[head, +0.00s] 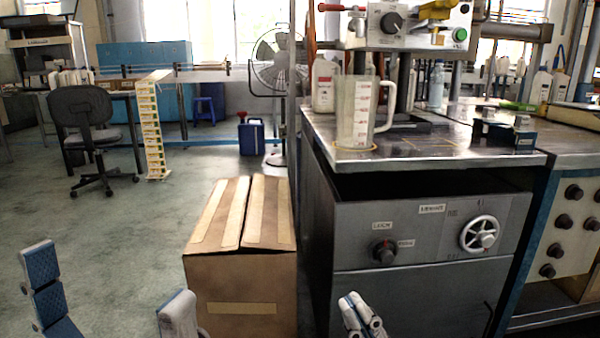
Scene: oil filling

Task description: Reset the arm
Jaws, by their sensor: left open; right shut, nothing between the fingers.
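My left gripper (111,275) shows at the lower left with its two fingers wide apart. It is open, with only the floor showing between the fingers. My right gripper (362,314) shows at the bottom centre, in front of the grey machine cabinet (350,232). Its fingers are together and hold nothing. A clear measuring jug (357,112) with red marks stands upright near the front left corner of the metal worktop (440,147). Both grippers are apart from the jug. The wrists and most of both arms are out of view.
A closed cardboard box (240,270) stands on the floor left of the cabinet, close to my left gripper's right finger. The cabinet front carries a handwheel (479,234) and a knob (384,251). A chair (88,132) and a fan (279,62) stand further back. The left floor is open.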

